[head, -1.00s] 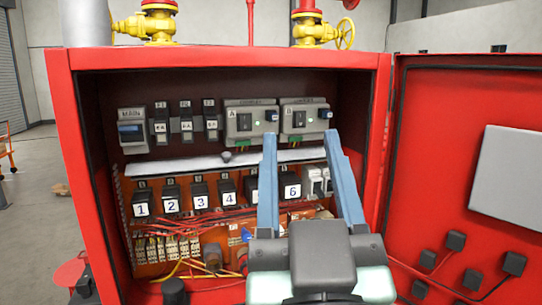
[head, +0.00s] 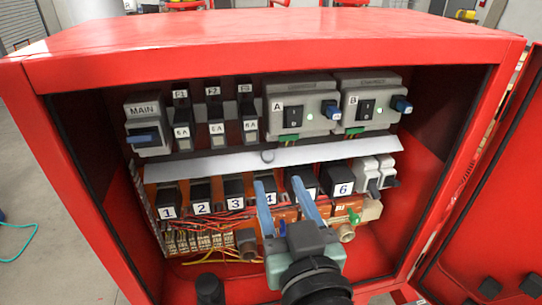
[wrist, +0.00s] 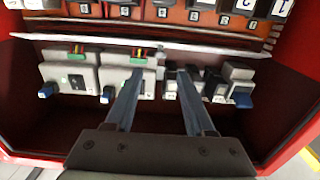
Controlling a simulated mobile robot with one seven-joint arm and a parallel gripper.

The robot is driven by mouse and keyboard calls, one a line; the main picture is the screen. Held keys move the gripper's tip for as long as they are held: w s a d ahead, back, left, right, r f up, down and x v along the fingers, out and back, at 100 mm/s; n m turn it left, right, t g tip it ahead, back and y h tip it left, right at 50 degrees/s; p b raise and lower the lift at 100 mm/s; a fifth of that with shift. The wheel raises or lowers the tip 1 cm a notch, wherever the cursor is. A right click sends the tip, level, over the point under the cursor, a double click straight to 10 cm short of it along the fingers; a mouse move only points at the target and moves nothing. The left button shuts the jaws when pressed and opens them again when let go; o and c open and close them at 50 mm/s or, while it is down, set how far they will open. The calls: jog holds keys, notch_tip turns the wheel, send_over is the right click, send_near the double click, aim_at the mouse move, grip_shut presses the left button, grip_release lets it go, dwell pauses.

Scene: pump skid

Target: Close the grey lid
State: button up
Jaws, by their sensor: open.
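In the wrist view, the strip (wrist: 90,41) lies beyond the upper devices, with the picture upside down. I cannot tell how far the lid is tilted open. My gripper (head: 279,183) is open and empty, its two blue fingers apart, in front of the numbered row and below the strip in the head view. In the wrist view my gripper (wrist: 160,72) overlaps the upper devices.
The red cabinet (head: 260,52) surrounds the work, with its door (head: 490,200) swung open at right. Switch units A (head: 300,105) and B (head: 372,100) and the main breaker (head: 147,125) stick out above the strip. Red wires (head: 195,225) hang below.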

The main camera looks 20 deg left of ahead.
aim_at(268, 155)
jog(key=p+x, duration=0.3)
jog(key=x, duration=0.4)
jog(key=shift+w+a, duration=0.15)
grip_shut()
